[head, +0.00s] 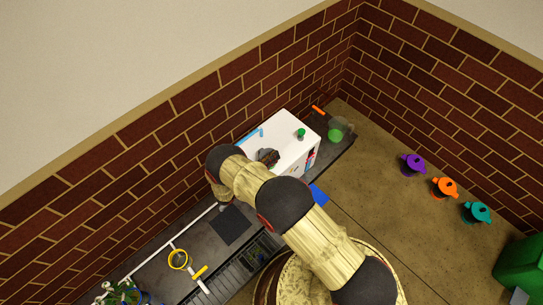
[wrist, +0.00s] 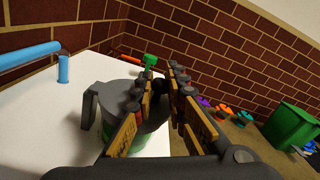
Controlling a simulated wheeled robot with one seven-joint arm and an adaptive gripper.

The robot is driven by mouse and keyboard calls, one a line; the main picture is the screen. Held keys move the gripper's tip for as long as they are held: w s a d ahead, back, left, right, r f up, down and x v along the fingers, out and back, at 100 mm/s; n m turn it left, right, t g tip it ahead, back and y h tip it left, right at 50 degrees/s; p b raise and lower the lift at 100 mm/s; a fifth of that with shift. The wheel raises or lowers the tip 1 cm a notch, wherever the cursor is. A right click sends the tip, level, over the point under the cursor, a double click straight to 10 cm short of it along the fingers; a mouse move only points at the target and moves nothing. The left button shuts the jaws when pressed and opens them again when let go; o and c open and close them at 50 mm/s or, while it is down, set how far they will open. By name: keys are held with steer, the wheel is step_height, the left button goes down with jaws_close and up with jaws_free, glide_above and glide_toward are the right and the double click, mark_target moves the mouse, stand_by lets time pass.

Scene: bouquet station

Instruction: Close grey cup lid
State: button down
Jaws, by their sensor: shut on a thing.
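The grey cup lid (wrist: 108,96) is a dark grey round piece with a handle loop on its left, in the wrist view. My gripper (wrist: 162,92) is shut on the grey lid, one finger on each side. Whether the lid is seated flat on the cup cannot be told. In the head view my gripper (head: 268,156) is over the white box top, and the arm hides most of the cup.
The white box top (head: 288,128) holds a blue bent pipe (wrist: 28,55) and a small green knob (head: 301,133). A clear green cup (head: 337,130) stands beyond it. Purple (head: 413,165), orange (head: 445,187) and teal (head: 477,212) lidded cups stand right. Brick walls close the back.

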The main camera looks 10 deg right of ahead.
steer(key=shift+s+d+f, duration=0.1)
steer(key=shift+s+f, duration=0.05)
steer(key=c, duration=1.8)
jaws_free()
steer(key=v, duration=1.2)
